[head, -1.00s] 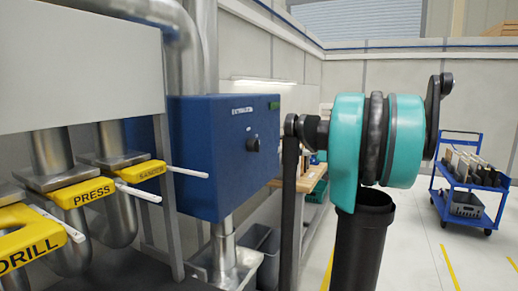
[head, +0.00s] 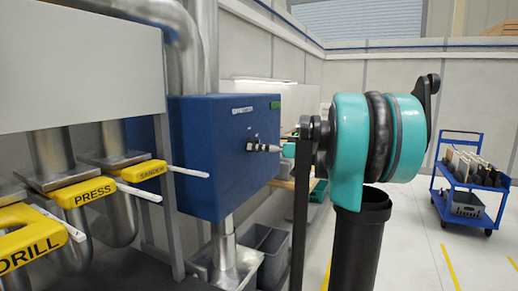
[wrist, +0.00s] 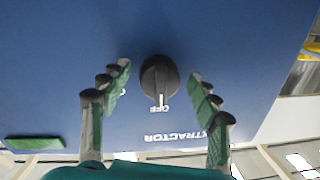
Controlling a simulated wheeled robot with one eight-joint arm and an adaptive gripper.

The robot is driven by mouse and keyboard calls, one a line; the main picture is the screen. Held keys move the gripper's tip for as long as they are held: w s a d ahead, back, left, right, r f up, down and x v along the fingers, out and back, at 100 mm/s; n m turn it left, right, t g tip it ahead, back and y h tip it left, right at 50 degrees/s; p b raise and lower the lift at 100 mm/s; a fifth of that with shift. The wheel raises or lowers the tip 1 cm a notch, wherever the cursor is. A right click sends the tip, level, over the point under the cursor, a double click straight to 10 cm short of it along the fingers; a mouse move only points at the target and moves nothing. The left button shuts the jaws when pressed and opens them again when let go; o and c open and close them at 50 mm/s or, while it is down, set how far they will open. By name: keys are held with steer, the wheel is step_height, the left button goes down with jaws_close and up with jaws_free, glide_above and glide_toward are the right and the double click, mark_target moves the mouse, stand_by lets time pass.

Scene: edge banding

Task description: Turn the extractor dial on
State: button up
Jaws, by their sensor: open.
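The extractor dial (wrist: 159,80) is a round black knob on the front of the blue extractor box (head: 215,160). In the wrist view its white pointer mark lines up with the "OFF" label, and the word "EXTRACTOR" (wrist: 172,137) shows upside down. My gripper (wrist: 160,80) is open, its two green-padded fingers on either side of the dial with gaps between. No contact with the dial is visible. In the head view the gripper (head: 262,148) is at the box face and hides the dial.
Yellow-handled gates marked DRILL (head: 32,246), PRESS (head: 88,193) and SANDER (head: 150,171) stand left of the box, with white levers sticking out. A green rectangle (wrist: 34,143) is on the box face. Grey bins (head: 268,248) stand below, and a blue cart (head: 470,185) stands far right.

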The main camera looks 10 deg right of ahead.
steer(key=c, duration=1.2)
steer(key=shift+o, duration=0.2)
steer(key=shift+m, duration=0.3)
steer(key=m, duration=0.4)
steer(key=shift+s, duration=0.1)
steer(key=m, duration=0.5)
steer(key=shift+a+t, duration=0.1)
steer(key=shift+t, duration=0.2)
steer(key=m, duration=0.4)
steer(key=shift+s+r+m+t, duration=0.1)
steer(key=shift+m+t, duration=0.2)
steer(key=shift+m, duration=2.2)
